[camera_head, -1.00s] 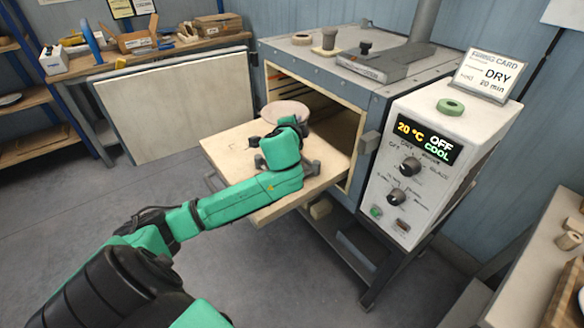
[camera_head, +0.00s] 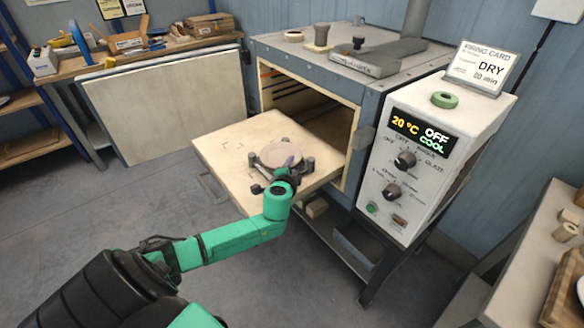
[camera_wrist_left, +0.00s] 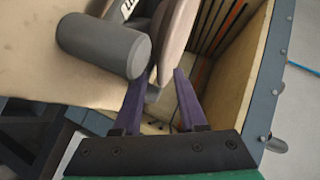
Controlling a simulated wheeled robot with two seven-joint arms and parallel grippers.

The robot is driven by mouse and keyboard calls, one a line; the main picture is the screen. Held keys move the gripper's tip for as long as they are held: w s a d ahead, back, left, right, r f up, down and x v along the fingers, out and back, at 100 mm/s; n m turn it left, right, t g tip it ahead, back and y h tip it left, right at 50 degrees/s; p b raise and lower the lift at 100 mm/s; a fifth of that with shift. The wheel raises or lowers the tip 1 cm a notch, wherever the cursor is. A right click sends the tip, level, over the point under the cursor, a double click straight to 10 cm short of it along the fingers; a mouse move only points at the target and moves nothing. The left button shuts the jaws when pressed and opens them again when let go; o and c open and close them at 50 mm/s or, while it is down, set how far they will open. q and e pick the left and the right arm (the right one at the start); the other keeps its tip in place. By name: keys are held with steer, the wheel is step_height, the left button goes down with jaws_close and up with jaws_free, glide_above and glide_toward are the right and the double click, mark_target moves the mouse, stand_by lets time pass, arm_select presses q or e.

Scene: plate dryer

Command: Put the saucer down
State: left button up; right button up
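The saucer (camera_head: 280,154), a round pinkish-brown plate, lies about level among the grey posts of a small dark rack (camera_head: 311,163) on the pulled-out board. My left gripper (camera_head: 288,168) is at its near rim. In the left wrist view the saucer (camera_wrist_left: 181,28) shows edge-on. The purple fingers (camera_wrist_left: 161,76) stand apart with the rim between their tips, one on each side of it. The gap looks wider than the rim; exact contact is hard to see. A grey post (camera_wrist_left: 105,45) is close beside the left finger. My right gripper is out of view.
The pale board (camera_head: 225,150) sticks out of the open kiln (camera_head: 312,110). The control box (camera_head: 430,150) stands to its right, reading 20 °C, OFF, COOL. A bench with boxes is at the back left, another table at the right edge.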

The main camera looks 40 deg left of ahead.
arm_select(q)
steer(key=shift+s+d, duration=0.1)
steer(key=v, duration=1.2)
steer(key=d+f+n+g+h, duration=0.1)
steer(key=d+f+h, duration=0.2)
steer(key=f, duration=0.5)
steer(key=d+f+n+g+h, duration=0.2)
steer(key=f, duration=0.6)
steer(key=s+a+f+n+g, duration=0.1)
steer(key=s+f+g, duration=0.1)
steer(key=s+f, duration=0.35)
steer(key=s+f+g, duration=0.1)
steer(key=s+f, duration=0.2)
steer(key=f, duration=0.6)
steer(key=s+f+n+g, duration=0.1)
steer(key=s+f+g, duration=0.1)
steer(key=s+f, duration=0.3)
steer(key=s+d+f+g, duration=0.1)
steer(key=s+f, duration=0.5)
steer(key=s, duration=0.7)
steer(key=s+d+f+n+g+h, duration=0.1)
steer(key=s+f+g, duration=0.1)
steer(key=s+f, duration=0.3)
steer(key=s, duration=0.4)
steer(key=shift+f+n+g, duration=0.3)
steer(key=shift+g, duration=0.1)
steer(key=shift+s+d, duration=0.1)
steer(key=shift+s, duration=0.05)
